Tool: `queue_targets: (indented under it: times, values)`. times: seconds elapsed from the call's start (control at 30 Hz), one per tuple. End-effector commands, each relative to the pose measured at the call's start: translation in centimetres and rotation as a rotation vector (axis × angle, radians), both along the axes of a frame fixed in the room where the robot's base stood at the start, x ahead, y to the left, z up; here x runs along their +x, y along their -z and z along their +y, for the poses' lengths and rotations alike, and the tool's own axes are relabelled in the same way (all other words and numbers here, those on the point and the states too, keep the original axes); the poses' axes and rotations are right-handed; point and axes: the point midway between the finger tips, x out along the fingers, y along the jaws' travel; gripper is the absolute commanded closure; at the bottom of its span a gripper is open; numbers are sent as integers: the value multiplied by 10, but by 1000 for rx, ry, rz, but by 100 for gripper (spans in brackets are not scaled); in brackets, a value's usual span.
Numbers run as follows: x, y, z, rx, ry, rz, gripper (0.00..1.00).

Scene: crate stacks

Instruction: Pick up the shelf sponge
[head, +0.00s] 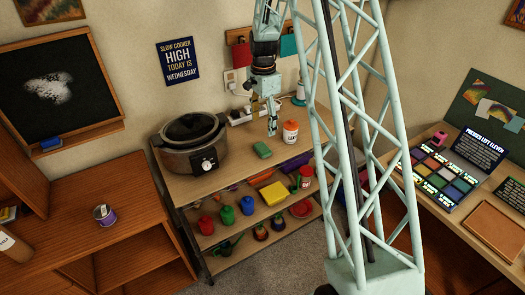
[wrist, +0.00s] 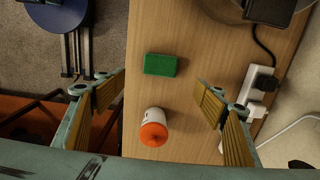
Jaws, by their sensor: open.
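A green sponge (head: 262,149) lies flat on the wooden top of the shelf unit, between the slow cooker and a white jar with an orange lid (head: 290,133). In the wrist view the green sponge (wrist: 160,65) lies ahead of the fingertips, and the jar (wrist: 153,115) stands between the fingers' lines, nearer to me. A flat yellow block (head: 274,193) lies on the shelf below; I cannot tell whether it is a sponge. My gripper (head: 272,127) hangs above the unit's top, and in the wrist view (wrist: 158,93) its fingers are wide open and empty.
The slow cooker (head: 190,146) stands left of the green sponge. Plugs and a cable (wrist: 262,80) run along the wall side. Several coloured containers fill the lower shelves. A blue eraser (head: 51,143) rests on the chalkboard ledge. Bare wood surrounds the green sponge.

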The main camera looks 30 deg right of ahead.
Motion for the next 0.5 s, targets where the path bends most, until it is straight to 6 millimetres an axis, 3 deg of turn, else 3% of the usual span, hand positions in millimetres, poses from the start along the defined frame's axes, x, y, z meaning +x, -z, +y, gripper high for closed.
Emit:
queue_targets:
  times: [0.5]
  values:
    - [-1,52,0,1,0,2,36]
